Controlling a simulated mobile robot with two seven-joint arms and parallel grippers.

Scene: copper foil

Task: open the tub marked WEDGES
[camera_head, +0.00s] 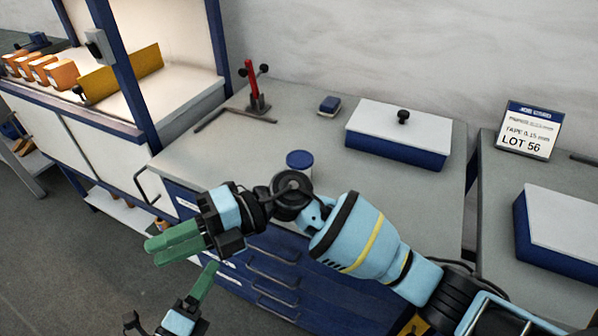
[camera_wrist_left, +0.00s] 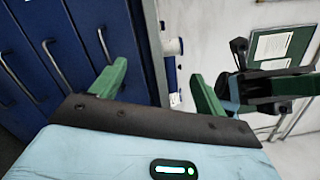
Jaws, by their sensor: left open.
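A small round tub (camera_head: 300,162) with a blue lid stands on the grey bench, behind the right arm's wrist. Its lid is on, and I cannot read a marking on it. A pale cylinder with blue at the bench edge in the left wrist view (camera_wrist_left: 172,47) looks like this tub. My left gripper (camera_head: 205,280) is low in front of the drawers, apart from the tub. Its green fingers stand wide apart and empty in the left wrist view (camera_wrist_left: 158,85). My right gripper (camera_head: 152,249) points left in front of the bench; its finger gap is unclear.
A white-lidded blue box (camera_head: 395,147) with a black knob stands behind the tub. A red clamp-like tool (camera_head: 253,85) and a small blue block (camera_head: 330,105) are at the back. Drawer handles (camera_head: 272,278) stick out in front. A LOT 56 sign (camera_head: 528,131) stands right.

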